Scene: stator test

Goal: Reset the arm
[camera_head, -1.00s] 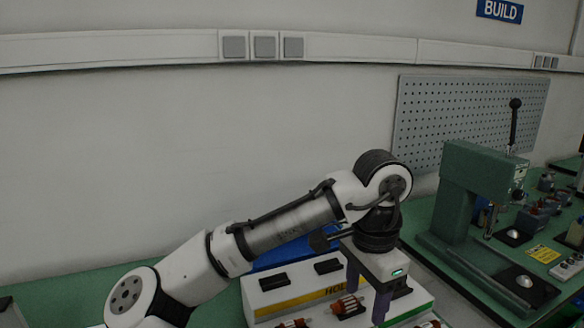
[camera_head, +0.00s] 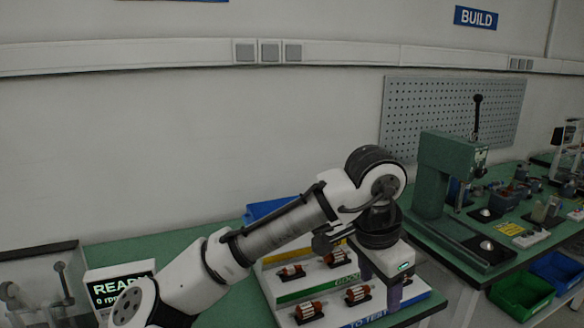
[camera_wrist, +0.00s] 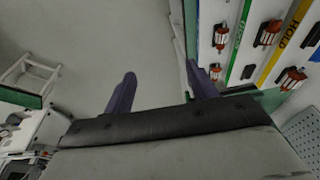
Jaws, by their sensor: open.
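My arm reaches from the lower left of the head view to the right, with the forearm sloping up and the wrist bent down. My gripper (camera_head: 380,283) points down at the right end of a white stepped rack (camera_head: 279,286). Its dark purple fingers are apart. In the wrist view the gripper (camera_wrist: 161,75) is open with only grey floor between its fingers, and the rack (camera_wrist: 207,28) lies to its right. No part is held.
Rotors (camera_head: 308,311) sit in rack rows marked with coloured strips; my arm hides some. A screen (camera_head: 118,288) reading READY stands lower left. A green press (camera_head: 447,175) stands on the right bench, with green (camera_head: 522,293) and blue bins below.

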